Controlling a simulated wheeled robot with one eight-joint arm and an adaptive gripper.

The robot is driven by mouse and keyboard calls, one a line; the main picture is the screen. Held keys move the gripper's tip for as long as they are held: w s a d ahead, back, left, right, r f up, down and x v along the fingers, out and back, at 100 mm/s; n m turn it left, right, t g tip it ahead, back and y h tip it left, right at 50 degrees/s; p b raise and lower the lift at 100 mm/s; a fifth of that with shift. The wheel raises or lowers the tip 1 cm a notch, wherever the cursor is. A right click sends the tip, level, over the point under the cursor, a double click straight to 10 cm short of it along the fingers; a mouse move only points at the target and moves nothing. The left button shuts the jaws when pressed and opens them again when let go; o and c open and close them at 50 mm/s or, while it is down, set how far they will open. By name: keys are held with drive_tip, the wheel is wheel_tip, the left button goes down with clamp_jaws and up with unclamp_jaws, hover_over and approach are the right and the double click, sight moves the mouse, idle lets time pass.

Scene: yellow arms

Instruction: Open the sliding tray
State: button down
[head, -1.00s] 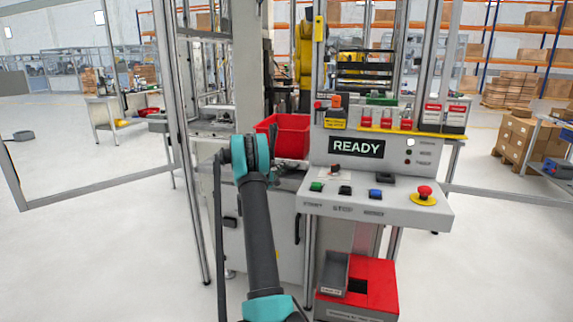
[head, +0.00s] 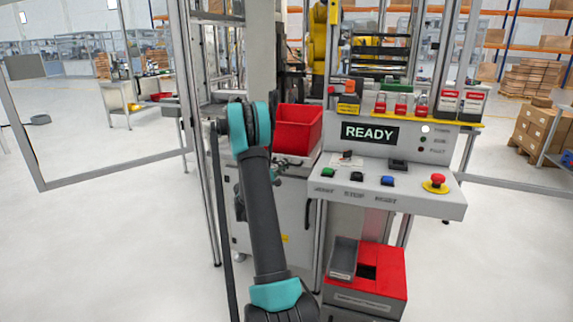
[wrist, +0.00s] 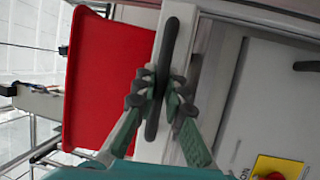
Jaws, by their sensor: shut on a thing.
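In the wrist view a dark upright bar handle (wrist: 170,45) stands on a pale front panel (wrist: 142,148). My gripper (wrist: 158,90) is shut on this handle, with fingers on both sides of its lower half. A red bin (wrist: 102,75) is just behind the panel, to the left. In the head view the red bin (head: 298,130) sits at the opening of the machine, left of the control console. My arm hides most of my gripper and the handle there. How far the tray is out cannot be told clearly.
The control console (head: 405,165) with buttons and a red emergency stop (head: 437,182) juts out right of the bin. A red box (head: 385,275) stands below it. A glass door (head: 95,110) is swung open at left. The floor in front is clear.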

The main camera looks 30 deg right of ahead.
drive_tip(key=c, duration=1.6)
unclamp_jaws()
drive_tip(key=shift+o, duration=0.2)
drive_tip(key=v, duration=1.2)
drive_tip(key=shift+w, duration=0.15)
drive_tip(key=s+a+f+m+y, duration=0.1)
drive_tip(key=s+a+f+y, duration=0.1)
drive_tip(key=s+a+y, duration=0.4)
drive_tip(key=s+a+f+g+y, duration=0.1)
drive_tip(key=s+a+f+y, duration=0.2)
drive_tip(key=s+a, duration=1)
drive_tip(key=s+a+f+m+g+y, duration=0.1)
drive_tip(key=s+a+f+y, duration=0.1)
drive_tip(key=s+a+y, duration=0.7)
drive_tip(key=s+y, duration=0.1)
drive_tip(key=s, duration=0.4)
drive_tip(key=shift+s+a+f+m, duration=0.25)
drive_tip(key=shift+s+f+m, duration=0.05)
drive_tip(key=shift+s+f, duration=0.05)
